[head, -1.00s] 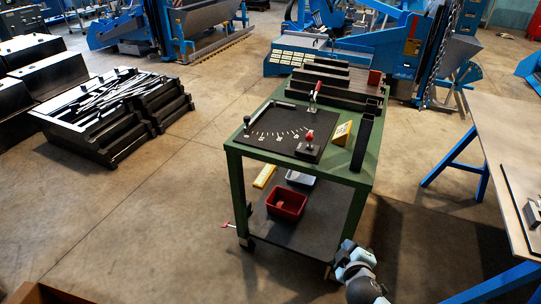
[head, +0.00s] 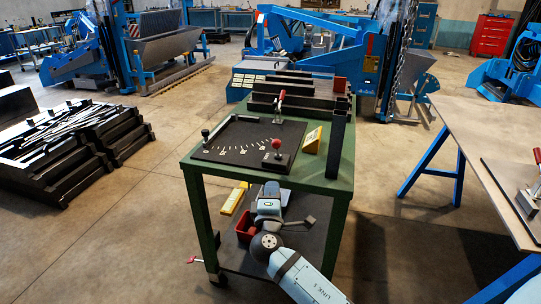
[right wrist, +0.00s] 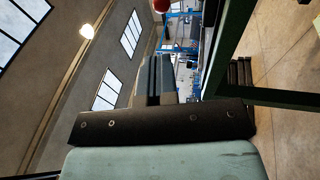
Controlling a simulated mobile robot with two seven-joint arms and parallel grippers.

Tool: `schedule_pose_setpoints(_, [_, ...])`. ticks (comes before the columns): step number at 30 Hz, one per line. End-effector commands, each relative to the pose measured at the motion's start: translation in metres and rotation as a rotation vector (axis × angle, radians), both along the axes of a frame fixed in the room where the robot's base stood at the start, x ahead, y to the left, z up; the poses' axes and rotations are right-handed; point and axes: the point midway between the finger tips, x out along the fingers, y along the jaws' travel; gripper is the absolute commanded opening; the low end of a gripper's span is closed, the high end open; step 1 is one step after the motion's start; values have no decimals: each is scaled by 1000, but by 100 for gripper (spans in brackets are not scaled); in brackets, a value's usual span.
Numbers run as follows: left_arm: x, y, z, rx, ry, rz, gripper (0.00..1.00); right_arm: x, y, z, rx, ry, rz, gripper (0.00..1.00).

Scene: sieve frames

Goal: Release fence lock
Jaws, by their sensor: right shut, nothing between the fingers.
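The dark angle-scale plate (head: 230,142) lies on top of the green cart (head: 325,175). A red ball knob (head: 277,144) on a dark block, probably the fence lock, is at its front right corner. A red-handled clamp (head: 281,97) stands upright behind the plate. My right gripper (head: 272,188) is in front of the cart, below the top's front edge and apart from the knob. In the right wrist view its dark fingers (right wrist: 153,80) are together and empty. A red round thing (right wrist: 161,5), probably the knob, shows at that view's top edge. My left gripper is not in view.
A yellow wedge (head: 312,140) and a dark upright channel (head: 337,145) stand right of the knob. A red bin (head: 243,228) sits on the lower shelf, partly hidden by my arm. A wooden-topped table (head: 490,140) is at the right. Open floor lies left of the cart.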

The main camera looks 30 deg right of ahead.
Motion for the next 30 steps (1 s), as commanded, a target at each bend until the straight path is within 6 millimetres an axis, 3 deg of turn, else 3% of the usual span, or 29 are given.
schedule_pose_setpoints(8, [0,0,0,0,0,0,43,9,-8,3,-1,0,0,0])
schedule_pose_setpoints(21, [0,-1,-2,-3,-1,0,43,77,-61,24,0,-2,-1,0])
schedule_pose_setpoints(30, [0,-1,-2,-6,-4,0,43,104,-82,31,1,2,1,0])
